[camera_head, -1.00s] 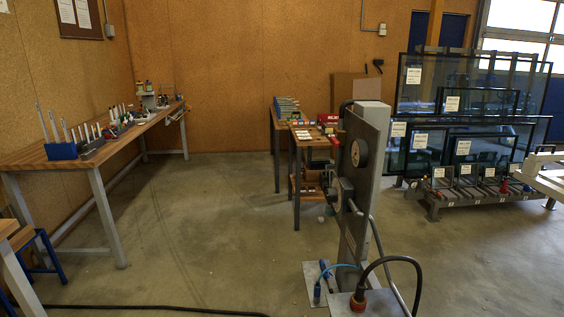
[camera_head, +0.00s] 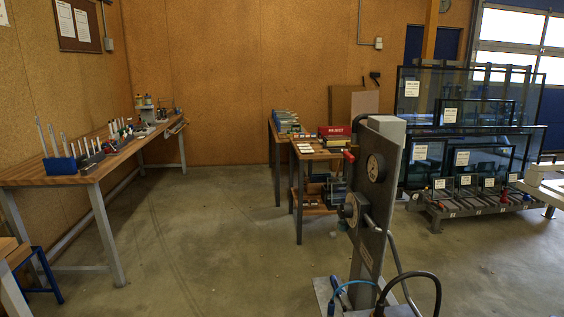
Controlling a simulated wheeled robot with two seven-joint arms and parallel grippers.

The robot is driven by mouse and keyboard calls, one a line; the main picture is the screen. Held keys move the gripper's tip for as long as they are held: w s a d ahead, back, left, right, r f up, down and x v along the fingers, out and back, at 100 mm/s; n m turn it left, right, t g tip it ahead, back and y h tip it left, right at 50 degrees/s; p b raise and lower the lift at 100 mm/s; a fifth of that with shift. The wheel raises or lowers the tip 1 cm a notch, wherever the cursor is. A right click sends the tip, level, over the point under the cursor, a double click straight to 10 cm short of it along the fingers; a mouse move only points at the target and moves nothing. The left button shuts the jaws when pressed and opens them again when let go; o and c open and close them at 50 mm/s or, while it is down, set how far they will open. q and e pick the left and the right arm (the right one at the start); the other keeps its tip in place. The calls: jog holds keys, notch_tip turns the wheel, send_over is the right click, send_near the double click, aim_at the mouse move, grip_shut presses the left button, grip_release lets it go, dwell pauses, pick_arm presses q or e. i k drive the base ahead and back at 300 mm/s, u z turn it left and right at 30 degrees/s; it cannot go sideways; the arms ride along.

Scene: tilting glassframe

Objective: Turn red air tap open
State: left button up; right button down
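A grey upright post (camera_head: 379,217) stands right of centre, on a metal base plate near the bottom edge. A small red lever (camera_head: 349,156), which looks like the red air tap, sticks out at the post's upper left side. It is small in view and I cannot tell its exact setting. A round gauge (camera_head: 376,168) sits on the post's face beside the lever. A second round fitting (camera_head: 350,211) is lower on the post. Neither of my grippers is in view.
Black hose (camera_head: 437,287) and blue hose (camera_head: 345,284) curve at the post's foot. Behind it stands a small table (camera_head: 308,147) with a red box (camera_head: 336,131). A long workbench (camera_head: 91,177) lines the left wall. A glass rack (camera_head: 440,207) stands right. Floor left of the post is clear.

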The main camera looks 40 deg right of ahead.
aim_at(347, 155)
jog(key=z, duration=0.15)
jog(key=i, duration=1.15)
jog(key=z, duration=0.7)
